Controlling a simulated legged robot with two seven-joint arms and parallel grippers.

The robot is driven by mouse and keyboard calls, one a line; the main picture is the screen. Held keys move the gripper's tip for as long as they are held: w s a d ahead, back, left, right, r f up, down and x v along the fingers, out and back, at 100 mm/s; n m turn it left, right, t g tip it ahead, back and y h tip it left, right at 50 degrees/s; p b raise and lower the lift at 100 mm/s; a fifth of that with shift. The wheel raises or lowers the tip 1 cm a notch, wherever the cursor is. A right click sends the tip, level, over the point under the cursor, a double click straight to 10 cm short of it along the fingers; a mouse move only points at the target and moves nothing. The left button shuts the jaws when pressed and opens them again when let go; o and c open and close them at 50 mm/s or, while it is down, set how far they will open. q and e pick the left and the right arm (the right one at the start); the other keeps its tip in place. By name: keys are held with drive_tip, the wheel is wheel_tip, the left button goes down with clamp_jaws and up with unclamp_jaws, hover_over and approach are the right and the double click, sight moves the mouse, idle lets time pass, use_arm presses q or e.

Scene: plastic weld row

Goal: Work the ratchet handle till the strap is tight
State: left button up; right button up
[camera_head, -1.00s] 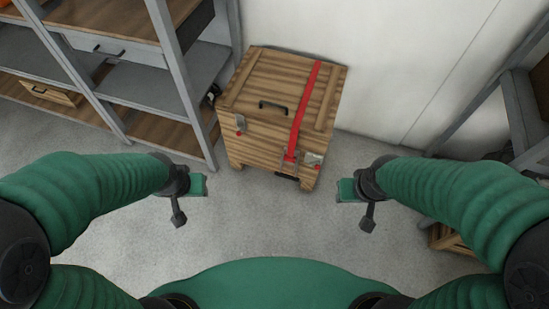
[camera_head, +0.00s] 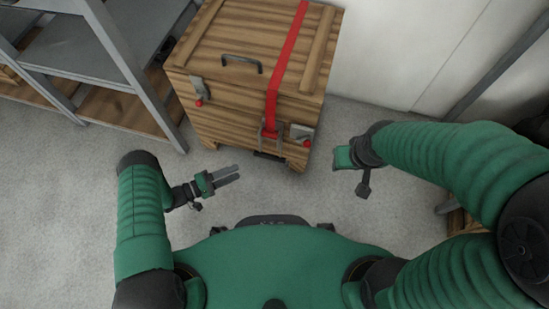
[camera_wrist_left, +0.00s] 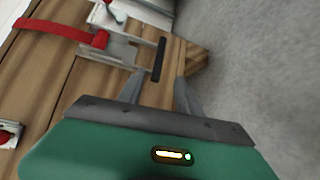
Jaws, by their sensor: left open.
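A red strap (camera_head: 287,60) runs over the lid of a wooden crate (camera_head: 205,120) and down its front to a grey metal ratchet (camera_head: 268,131). A black handle bar (camera_head: 270,156) sits low under the ratchet. In the left wrist view the strap (camera_wrist_left: 50,30) enters the ratchet (camera_wrist_left: 122,50), and the black bar (camera_wrist_left: 158,60) lies just beyond my fingertips. My left gripper (camera_head: 236,173) is open and empty, in front of the crate and left of the bar. My right gripper (camera_head: 341,158) hangs to the right of the crate; its fingers do not show clearly.
Red-tipped metal latches (camera_head: 198,90) sit on the crate front, another (camera_head: 302,134) right of the ratchet. A dark handle (camera_head: 242,62) is on the lid. Grey shelving (camera_head: 95,55) stands at left, a white wall behind. Bare floor (camera_head: 75,190) lies left of my arm.

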use_arm(q)
drive_tip(key=b+x, duration=0.5)
drive_tip(key=x, duration=1)
drive_tip(key=shift+d+f+b, duration=0.1)
drive_tip(key=shift+f+b, duration=0.05)
drive_tip(key=shift+b, duration=0.2)
drive_tip(key=shift+w+d, duration=0.25)
drive_tip(key=shift+d, duration=0.05)
clamp_jaws()
drive_tip(key=shift+s, duration=0.1)
